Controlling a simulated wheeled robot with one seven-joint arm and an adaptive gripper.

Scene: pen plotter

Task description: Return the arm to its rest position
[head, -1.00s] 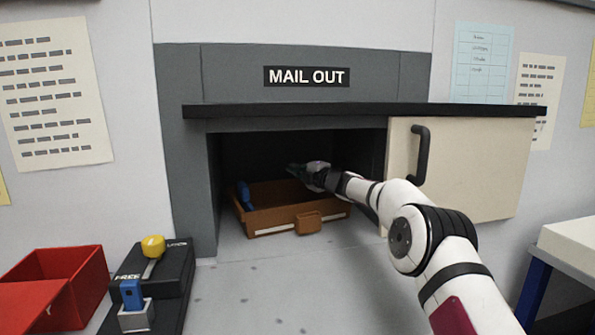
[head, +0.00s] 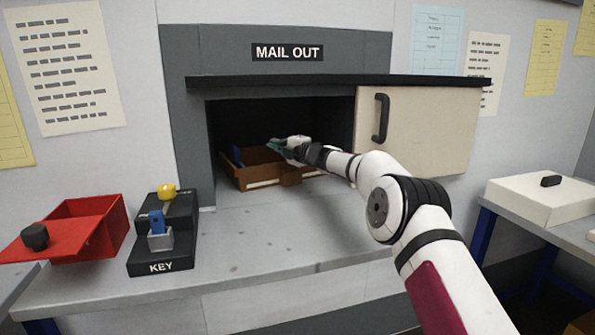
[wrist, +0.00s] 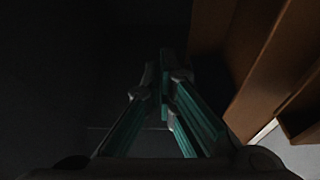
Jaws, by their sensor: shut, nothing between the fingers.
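My arm (head: 378,205) reaches from the lower right into the dark opening below the MAIL OUT sign. My gripper (head: 271,147) is at its end, inside the opening, over or just behind the brown tray (head: 263,183); the exact gap is hard to tell. In the wrist view the gripper (wrist: 157,65) has its green fingers drawn together with nothing held. There the tray's brown wall (wrist: 275,60) is to the right of the fingers, apart from them. A blue item (head: 237,155) stands in the tray's left part.
The sliding cream door (head: 420,130) with a black handle is at the opening's right, under a black ledge (head: 340,82). A black KEY block (head: 165,250) and a red box (head: 85,225) with its lid stand at left. A white box (head: 550,200) is at right. The counter's middle is clear.

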